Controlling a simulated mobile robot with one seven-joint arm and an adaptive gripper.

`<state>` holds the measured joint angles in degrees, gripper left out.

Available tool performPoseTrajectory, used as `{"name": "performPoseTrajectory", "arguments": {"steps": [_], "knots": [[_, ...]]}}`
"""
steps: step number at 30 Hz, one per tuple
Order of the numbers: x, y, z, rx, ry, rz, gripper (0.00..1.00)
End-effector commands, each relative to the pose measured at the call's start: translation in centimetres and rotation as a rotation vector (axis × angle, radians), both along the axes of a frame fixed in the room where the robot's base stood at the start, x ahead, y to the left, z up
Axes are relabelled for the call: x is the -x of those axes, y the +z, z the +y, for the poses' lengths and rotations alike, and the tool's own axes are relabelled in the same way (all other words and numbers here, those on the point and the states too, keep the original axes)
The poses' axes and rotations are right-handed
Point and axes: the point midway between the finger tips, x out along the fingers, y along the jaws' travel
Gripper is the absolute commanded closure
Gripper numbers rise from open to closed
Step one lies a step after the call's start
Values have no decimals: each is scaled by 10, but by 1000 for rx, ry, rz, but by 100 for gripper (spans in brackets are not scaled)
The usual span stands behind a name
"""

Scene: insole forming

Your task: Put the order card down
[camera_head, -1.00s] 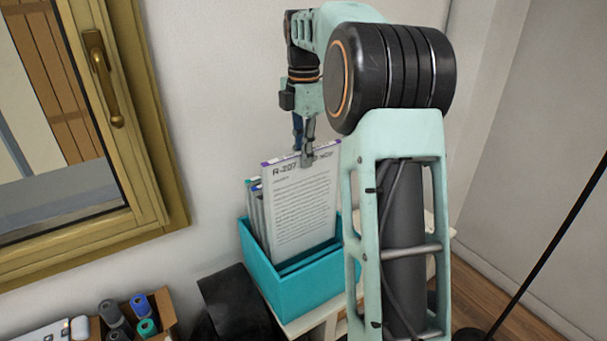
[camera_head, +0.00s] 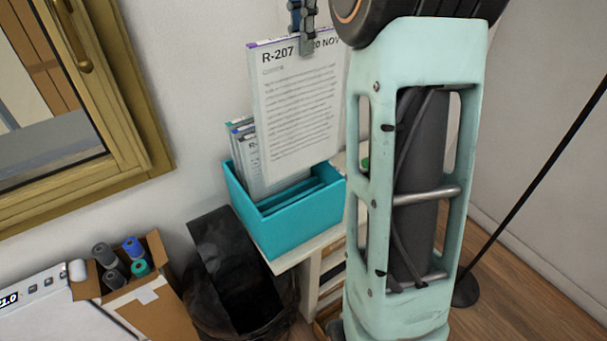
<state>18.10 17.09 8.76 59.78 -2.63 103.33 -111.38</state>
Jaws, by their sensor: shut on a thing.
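The order card (camera_head: 298,110) is a white sheet with a purple top edge, printed "R-207" and lines of text. My gripper (camera_head: 307,45) is shut on its top edge and holds it upright. The card hangs over the teal card box (camera_head: 290,228), in front of other cards (camera_head: 243,150) standing at the box's left side. Its lower edge is near the box's opening; whether it is still inside a slot I cannot tell. My arm covers what lies to the right of the box.
The box stands on a white shelf (camera_head: 318,247) against the wall. A black bin (camera_head: 235,270) stands below left. A cardboard box (camera_head: 150,305) with several rolls is at lower left. A window (camera_head: 130,150) is at left, a thin black pole (camera_head: 545,195) at right.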

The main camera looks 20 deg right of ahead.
Motion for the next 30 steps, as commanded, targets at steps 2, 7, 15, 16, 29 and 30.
{"name": "performPoseTrajectory", "arguments": {"steps": [2,7,15,16,29,30], "knots": [[2,-19,0,0,0,4,100],[2,-61,0,0,0,5,100],[1,-133,0,0,0,5,100],[1,-141,0,0,0,5,100],[0,-226,0,0,0,1,100],[0,-228,0,0,0,1,100]]}}
